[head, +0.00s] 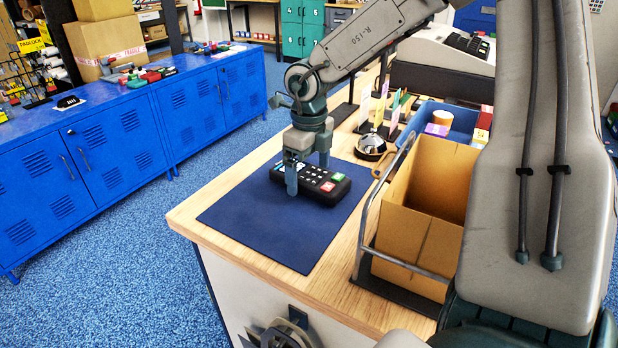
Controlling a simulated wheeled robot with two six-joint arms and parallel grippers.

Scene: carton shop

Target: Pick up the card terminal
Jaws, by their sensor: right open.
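The card terminal (318,183) is black with pale keys and a red and a green key. It lies flat on a dark blue mat (265,220) on the wooden counter. My right gripper (307,172) is above it with its fingers pointing down. The gripper is open, with the near finger in front of the terminal and the other finger partly hidden behind. I cannot tell whether the fingers touch it. My left gripper is not in view.
An open cardboard carton (418,230) stands in a metal-railed stand (362,225) right of the mat. A service bell (371,146), a blue tray (466,116) and a card stand are behind. Blue lockers (110,150) stand left across open floor.

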